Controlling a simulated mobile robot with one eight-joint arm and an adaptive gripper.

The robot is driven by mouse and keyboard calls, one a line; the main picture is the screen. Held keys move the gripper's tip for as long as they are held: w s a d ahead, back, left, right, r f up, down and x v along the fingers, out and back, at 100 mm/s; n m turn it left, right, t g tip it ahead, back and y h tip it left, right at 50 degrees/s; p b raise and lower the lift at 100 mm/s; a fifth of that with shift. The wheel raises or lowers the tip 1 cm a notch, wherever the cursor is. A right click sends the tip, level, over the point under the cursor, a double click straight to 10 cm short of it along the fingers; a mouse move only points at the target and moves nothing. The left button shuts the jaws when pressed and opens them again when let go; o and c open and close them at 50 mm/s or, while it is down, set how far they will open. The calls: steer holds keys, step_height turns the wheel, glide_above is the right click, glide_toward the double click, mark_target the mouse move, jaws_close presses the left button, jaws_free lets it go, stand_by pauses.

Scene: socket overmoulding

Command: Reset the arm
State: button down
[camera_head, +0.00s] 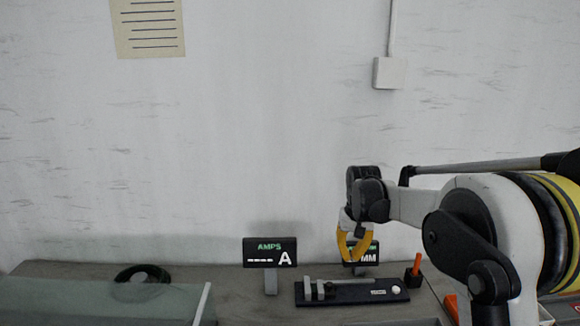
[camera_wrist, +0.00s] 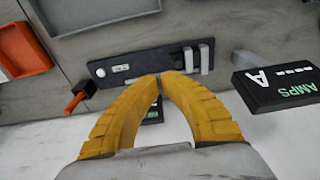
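My gripper (camera_head: 349,259) has yellow fingers and hangs over the back of the bench, in front of the millimetre display. In the wrist view its ribbed fingers (camera_wrist: 160,77) curve together and their tips meet. I see nothing held between them. The tips overlap the edge of the dark fixture bar (camera_wrist: 143,66) in that view, but I cannot tell the height between them. My arm (camera_head: 420,205) reaches in from the right, bent at the elbow.
The dark fixture bar (camera_head: 350,297) lies on the bench. An AMPS display (camera_head: 270,252) stands left of it, and a partly hidden MM display (camera_head: 370,256) behind. An orange-handled tool (camera_head: 416,266) stands at right. A black ring (camera_head: 143,274) and a glass-like panel (camera_head: 95,303) are left.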

steer(key=s+r+t, duration=0.1)
steer(key=s+r, duration=0.4)
steer(key=s, duration=0.3)
steer(key=s+r+t, duration=0.2)
steer(key=s+r, duration=0.4)
steer(key=s, duration=0.3)
steer(key=s+f+t, duration=0.2)
steer(key=s+f, duration=0.2)
steer(key=s, duration=1.2)
steer(key=shift+a+t, duration=0.15)
steer(key=shift+t, duration=0.25)
